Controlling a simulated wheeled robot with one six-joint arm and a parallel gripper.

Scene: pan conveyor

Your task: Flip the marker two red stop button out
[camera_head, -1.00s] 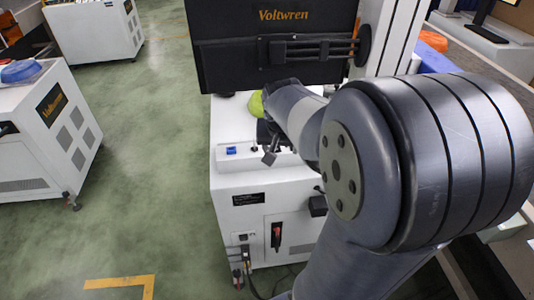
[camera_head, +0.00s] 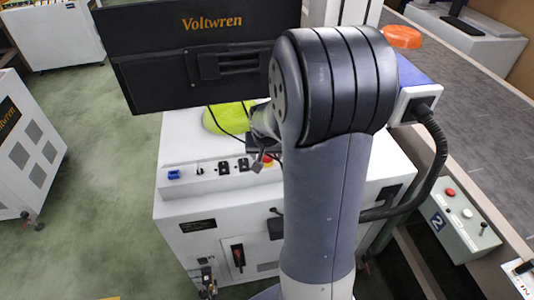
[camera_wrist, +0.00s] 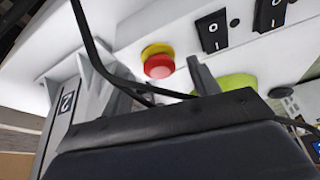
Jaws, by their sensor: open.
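A grey control box with a "2" label (camera_head: 437,222) stands at the right in the head view, with a small red button (camera_head: 450,192) on its top. A grey part with a "2" label (camera_wrist: 67,103) shows at the left in the wrist view. A red mushroom button with a yellow collar (camera_wrist: 158,66) is on the white panel in the wrist view. It is partly hidden beside my gripper in the head view (camera_head: 268,161). My gripper (camera_wrist: 163,84) is open and empty, with its fingers on either side of that button in the picture. Contact cannot be told.
The white Voltwren machine (camera_head: 225,219) bears a row of black rocker switches (camera_head: 232,166) and a blue part (camera_head: 174,174). A lime-green object (camera_head: 228,118) lies behind the panel. A black cable (camera_wrist: 90,45) crosses the wrist view. The conveyor (camera_head: 490,120) runs at the right.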

